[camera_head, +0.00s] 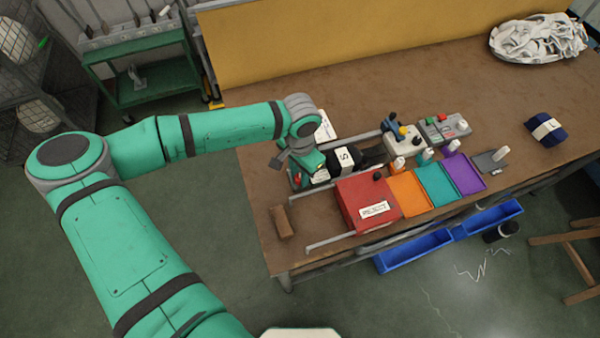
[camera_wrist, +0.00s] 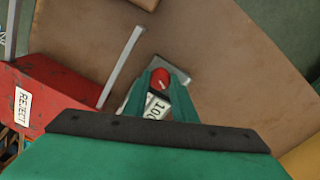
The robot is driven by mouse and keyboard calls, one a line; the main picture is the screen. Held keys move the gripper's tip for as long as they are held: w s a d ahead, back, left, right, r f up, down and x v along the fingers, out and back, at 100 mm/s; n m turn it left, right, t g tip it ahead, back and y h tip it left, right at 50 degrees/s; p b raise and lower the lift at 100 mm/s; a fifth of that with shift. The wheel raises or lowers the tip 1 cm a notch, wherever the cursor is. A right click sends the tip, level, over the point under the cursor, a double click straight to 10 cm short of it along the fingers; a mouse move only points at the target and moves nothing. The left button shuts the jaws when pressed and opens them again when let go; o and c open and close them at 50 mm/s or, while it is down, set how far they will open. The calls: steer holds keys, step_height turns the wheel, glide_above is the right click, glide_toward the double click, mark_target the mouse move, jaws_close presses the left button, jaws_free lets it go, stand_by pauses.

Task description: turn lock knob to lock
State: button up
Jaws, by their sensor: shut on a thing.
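The red lock knob (camera_wrist: 160,78) shows in the wrist view between my green fingertips, with a small pale mark on its top. It stands by a grey metal plate (camera_wrist: 178,70) on the brown bench. My gripper (camera_wrist: 161,82) is shut on the knob, one finger on each side. A white label reading "100" (camera_wrist: 156,107) lies between the fingers, partly hidden by them. In the head view my gripper (camera_head: 300,174) points down at the left part of the bench, and the knob is mostly hidden there.
A black item with an "S" label (camera_head: 346,158) is right beside my gripper. The red REJECT box (camera_head: 358,203) stands nearby, with orange (camera_head: 408,194), teal and purple trays to its right. Metal rails (camera_head: 328,241) run along the bench (camera_head: 262,200). A brown block (camera_head: 282,222) lies near the left edge.

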mark_target(299, 176)
steer(key=m, duration=0.3)
steer(key=shift+m, duration=0.4)
steer(key=o, duration=0.8)
steer(key=shift+c, duration=0.2)
steer(key=shift+a+r, duration=0.1)
step_height(299, 176, up, 11)
stand_by(0.4)
